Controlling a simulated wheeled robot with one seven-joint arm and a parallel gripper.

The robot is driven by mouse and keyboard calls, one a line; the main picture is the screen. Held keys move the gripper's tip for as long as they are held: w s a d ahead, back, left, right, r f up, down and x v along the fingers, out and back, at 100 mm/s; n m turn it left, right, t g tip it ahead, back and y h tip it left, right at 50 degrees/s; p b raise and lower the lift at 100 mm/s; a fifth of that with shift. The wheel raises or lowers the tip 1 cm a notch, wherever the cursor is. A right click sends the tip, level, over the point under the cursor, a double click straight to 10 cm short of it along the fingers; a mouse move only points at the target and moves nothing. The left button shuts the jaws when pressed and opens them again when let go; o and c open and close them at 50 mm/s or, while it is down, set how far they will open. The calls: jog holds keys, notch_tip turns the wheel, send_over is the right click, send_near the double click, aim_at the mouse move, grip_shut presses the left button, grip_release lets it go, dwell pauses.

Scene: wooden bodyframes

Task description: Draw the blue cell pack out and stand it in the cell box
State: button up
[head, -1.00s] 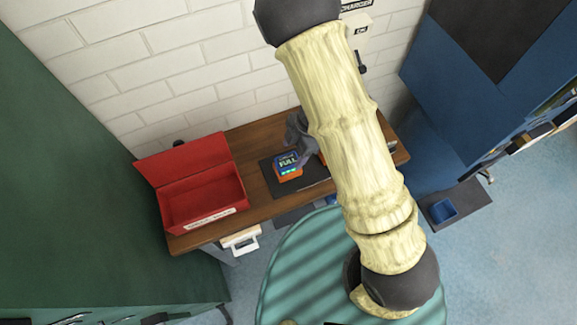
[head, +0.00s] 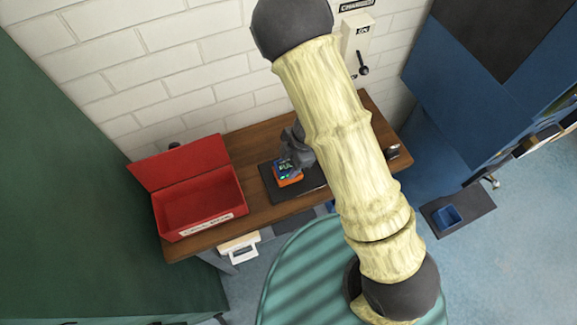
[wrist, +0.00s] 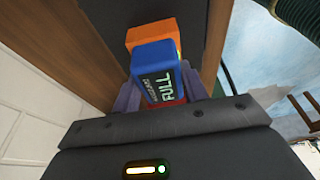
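The blue cell pack (wrist: 155,60), marked FULL, is in the middle of the wrist view. An orange block (wrist: 152,35) lies directly beyond it. In the head view the pack (head: 286,167) sits at the orange part on a dark plate (head: 312,188) on the wooden bench. My gripper (wrist: 160,92) has one finger on each side of the pack, close to it; whether they press on it I cannot tell. In the head view my gripper (head: 296,155) partly covers the pack. The red cell box (head: 198,205) stands at the bench's left end, lid raised, its visible inside empty.
The wooden bench (head: 245,150) is clear between box and plate. A white brick wall (head: 140,80) rises behind it. A charger switch (head: 358,45) is on the wall.

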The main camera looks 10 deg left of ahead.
aim_at(285, 165)
jog(key=c, duration=0.3)
jog(key=shift+r+p, duration=0.75)
jog(key=shift+p, duration=0.3)
dwell(0.8)
jog(key=shift+r+p, duration=1.75)
jog(key=shift+p, duration=0.55)
